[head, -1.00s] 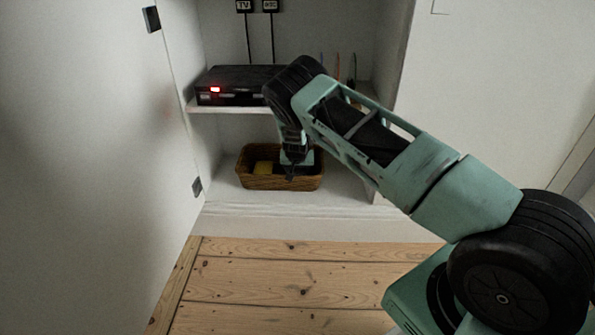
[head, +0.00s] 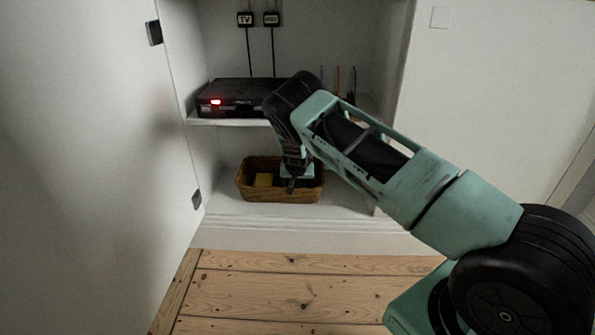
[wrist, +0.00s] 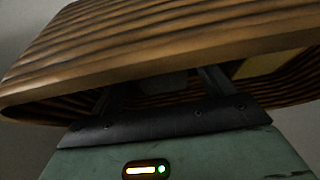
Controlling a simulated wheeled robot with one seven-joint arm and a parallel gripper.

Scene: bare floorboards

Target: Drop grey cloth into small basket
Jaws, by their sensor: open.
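The small brown wicker basket (head: 250,190) stands on the lower shelf of the cabinet. My gripper (head: 291,187) points down into the basket's right half, its tips partly hidden by the basket and the arm. In the wrist view, the basket's ribbed wall (wrist: 150,50) fills the upper part, and my open fingers (wrist: 165,88) reach in behind its rim. A dull grey patch (wrist: 168,84) shows between the fingers; it may be the grey cloth, but it is too dark to be sure. I cannot make out the cloth in the head view.
A yellow item (head: 263,180) lies in the basket's left part. A black box with a red light (head: 235,100) sits on the shelf (head: 225,122) above, close to my arm. A white cabinet door (head: 90,170) stands open at left. The wooden floor (head: 290,290) is clear.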

